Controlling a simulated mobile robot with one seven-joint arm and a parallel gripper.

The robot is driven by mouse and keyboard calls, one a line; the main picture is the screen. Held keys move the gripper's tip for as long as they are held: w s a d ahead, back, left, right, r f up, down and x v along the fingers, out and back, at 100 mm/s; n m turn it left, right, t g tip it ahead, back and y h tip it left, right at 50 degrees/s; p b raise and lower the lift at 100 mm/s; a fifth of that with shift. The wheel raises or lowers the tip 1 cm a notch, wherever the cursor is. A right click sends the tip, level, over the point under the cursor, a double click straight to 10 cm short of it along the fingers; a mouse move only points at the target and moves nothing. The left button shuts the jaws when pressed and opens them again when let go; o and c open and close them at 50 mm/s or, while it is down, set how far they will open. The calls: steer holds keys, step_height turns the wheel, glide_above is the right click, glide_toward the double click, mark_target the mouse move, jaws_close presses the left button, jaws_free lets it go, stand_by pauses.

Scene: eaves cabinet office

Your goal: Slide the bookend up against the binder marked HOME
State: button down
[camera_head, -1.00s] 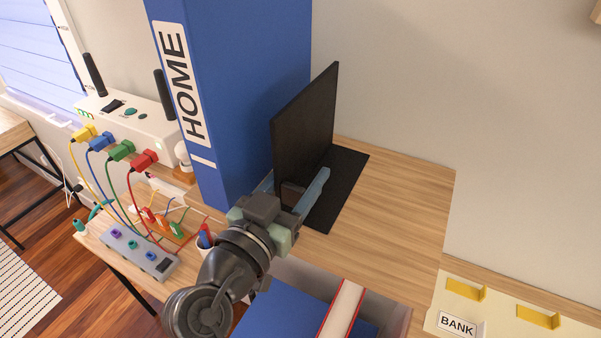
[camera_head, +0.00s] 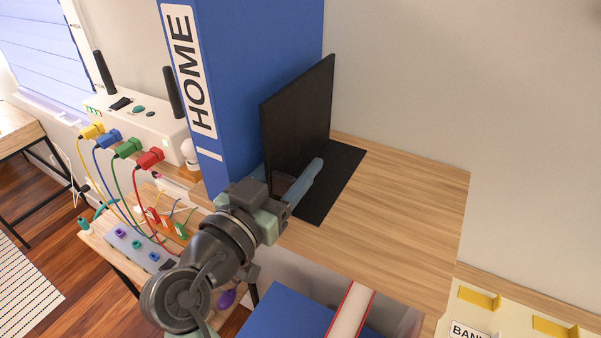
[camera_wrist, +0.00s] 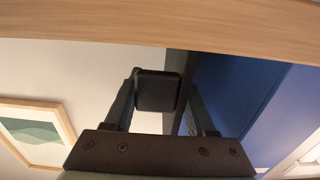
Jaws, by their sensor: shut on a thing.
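The blue binder (camera_head: 255,70) marked HOME stands upright on the wooden shelf top; its blue side also shows in the wrist view (camera_wrist: 232,90). The black bookend (camera_head: 300,115) stands upright just right of the binder, its plate roughly facing the binder's side. It overlaps the binder in the head view, so I cannot tell whether they touch. My gripper (camera_head: 288,190) is shut on the bookend's small dark block, low on the plate. In the wrist view the block (camera_wrist: 157,91) sits between the two fingers, which partly hide the plate.
A white router (camera_head: 140,125) with coloured plugs is left of the binder. Books (camera_head: 285,315) stand below my arm. A BANK-labelled tray (camera_head: 500,318) is at lower right.

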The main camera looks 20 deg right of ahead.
steer(key=shift+c, duration=1.9)
jaws_free()
steer(key=b+v, duration=0.5)
steer(key=v, duration=0.8)
